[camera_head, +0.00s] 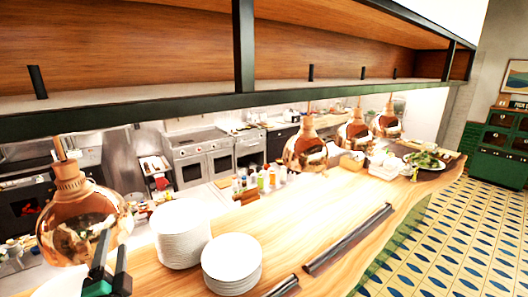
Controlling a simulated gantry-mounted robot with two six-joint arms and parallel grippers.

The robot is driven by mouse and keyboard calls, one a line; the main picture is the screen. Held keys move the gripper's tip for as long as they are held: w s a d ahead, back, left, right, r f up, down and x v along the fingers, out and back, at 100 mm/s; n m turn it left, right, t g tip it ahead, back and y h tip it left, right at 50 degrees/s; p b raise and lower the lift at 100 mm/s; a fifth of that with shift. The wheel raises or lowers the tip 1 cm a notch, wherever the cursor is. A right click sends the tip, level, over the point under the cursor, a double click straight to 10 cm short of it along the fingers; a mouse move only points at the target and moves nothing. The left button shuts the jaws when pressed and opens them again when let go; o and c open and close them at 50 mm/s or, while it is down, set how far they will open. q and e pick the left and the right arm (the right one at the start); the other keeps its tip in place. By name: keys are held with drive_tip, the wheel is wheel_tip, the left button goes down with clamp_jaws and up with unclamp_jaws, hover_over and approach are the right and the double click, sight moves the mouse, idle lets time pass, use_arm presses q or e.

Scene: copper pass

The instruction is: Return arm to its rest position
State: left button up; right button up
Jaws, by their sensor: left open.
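My left gripper (111,262) shows at the bottom left, dark with a green part. Its two fingers point up and stand apart, with nothing visible between them. It is in front of the nearest copper heat lamp (75,215) and left of the plate stacks; I cannot tell whether it touches anything. My right gripper is not in view.
A tall plate stack (181,240) and a lower one (231,265) stand on the wooden counter (330,205). Dark bars (348,240) lie along its front. Bottles (262,180) and a plate of greens (424,161) stand farther back. A black-framed shelf (200,103) hangs above.

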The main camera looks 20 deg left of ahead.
use_arm(q)
drive_tip(key=s+d+r+n+t+h, duration=0.15)
drive_tip(key=d+r+t, duration=0.25)
drive_tip(key=d+r, duration=0.45)
drive_tip(key=d+r+n+t+h, duration=0.1)
drive_tip(key=d+r+t+h, duration=0.2)
drive_tip(key=d+r, duration=0.55)
drive_tip(key=s+d+r+n+t+h, duration=0.1)
drive_tip(key=s+d+r+t+h, duration=0.3)
drive_tip(key=r, duration=0.3)
drive_tip(key=s+d+r+n+t+h, duration=0.2)
drive_tip(key=s+d+r+h, duration=0.2)
drive_tip(key=s+r+h, duration=0.25)
wheel_tip(320, 180, down, 10)
drive_tip(key=b, duration=0.9)
drive_tip(key=shift+w+a+r+g, duration=0.2)
drive_tip(key=shift+w+g, duration=0.1)
drive_tip(key=shift+w, duration=0.1)
